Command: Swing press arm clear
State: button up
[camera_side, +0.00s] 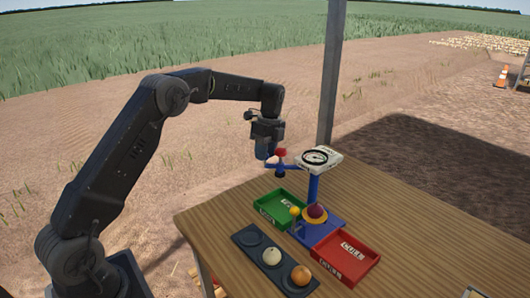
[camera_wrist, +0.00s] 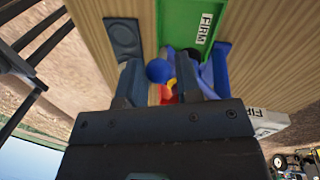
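The press tester has a blue post (camera_side: 313,188) with a dial head (camera_side: 318,157) on top. Its blue press arm (camera_side: 294,167) reaches out to the left, with a red knob (camera_side: 281,152) standing on it. A purple onion (camera_side: 316,211) sits on the tester's base below the head, and the press arm's outer end lies off to its left. My gripper (camera_side: 268,155) is beside the red knob. In the wrist view my fingers (camera_wrist: 167,82) are apart, with the red knob (camera_wrist: 168,94) partly visible between them. Contact cannot be told.
A green FIRM tray (camera_side: 267,213) is left of the tester and a red CULL tray (camera_side: 324,262) is at its front right. A dark tray (camera_side: 270,272) holds a white onion (camera_side: 272,256) and an orange-brown onion (camera_side: 301,275); one well is empty. The table's right side is mostly clear.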

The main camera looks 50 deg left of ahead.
jog(key=o, duration=0.4)
jog(key=shift+r, duration=0.15)
jog(key=shift+w+a+r, duration=0.1)
jog(key=shift+w+r, duration=0.25)
jog(key=shift+r, duration=1.6)
jog(key=shift+w+a+r, duration=0.1)
jog(key=shift+w+r, duration=0.3)
jog(key=shift+r, duration=1.5)
jog(key=shift+w+a+r, duration=0.1)
jog(key=shift+w+r, duration=0.25)
jog(key=shift+r, duration=1.6)
jog(key=shift+d, duration=0.1)
